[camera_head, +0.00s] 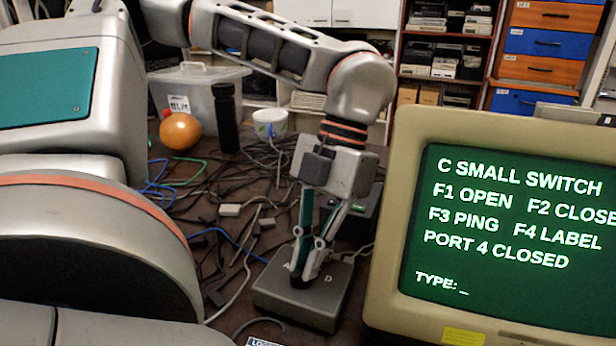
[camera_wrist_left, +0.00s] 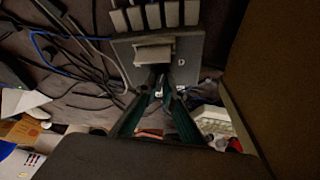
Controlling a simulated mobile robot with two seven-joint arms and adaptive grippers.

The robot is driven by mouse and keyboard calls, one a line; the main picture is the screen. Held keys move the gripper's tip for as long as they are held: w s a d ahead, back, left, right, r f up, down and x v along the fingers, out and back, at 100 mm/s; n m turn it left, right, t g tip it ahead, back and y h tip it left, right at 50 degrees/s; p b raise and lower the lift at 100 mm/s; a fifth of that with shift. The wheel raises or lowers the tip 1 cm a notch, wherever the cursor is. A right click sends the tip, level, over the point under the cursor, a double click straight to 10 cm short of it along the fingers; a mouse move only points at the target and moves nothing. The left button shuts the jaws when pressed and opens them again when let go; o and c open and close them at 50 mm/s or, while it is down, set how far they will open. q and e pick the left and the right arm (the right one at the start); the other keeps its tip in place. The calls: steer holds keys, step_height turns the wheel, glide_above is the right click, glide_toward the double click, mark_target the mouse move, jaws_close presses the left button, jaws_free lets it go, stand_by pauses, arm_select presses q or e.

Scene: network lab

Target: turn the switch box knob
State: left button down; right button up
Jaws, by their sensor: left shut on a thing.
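The switch box (camera_head: 322,302) is a low grey box on the cluttered table, with letters A and D on its top. It also shows in the left wrist view (camera_wrist_left: 192,62), with the D to the right of the knob. My left gripper (camera_head: 300,275) reaches down onto its top and is shut on the knob. The head view mostly hides the knob behind the fingers. My right gripper is not in view.
A monitor (camera_head: 395,215) with a green screen stands close to the right of the box and reads "PORT 4 CLOSED". Tangled cables cover the table to the left. An orange ball (camera_head: 180,131), a black bottle (camera_head: 226,118) and a white cup (camera_head: 269,124) stand behind.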

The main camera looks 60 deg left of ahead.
arm_select(q)
steer(key=c, duration=2.2)
jaws_free()
steer(key=shift+o, duration=0.2)
steer(key=v, duration=1.2)
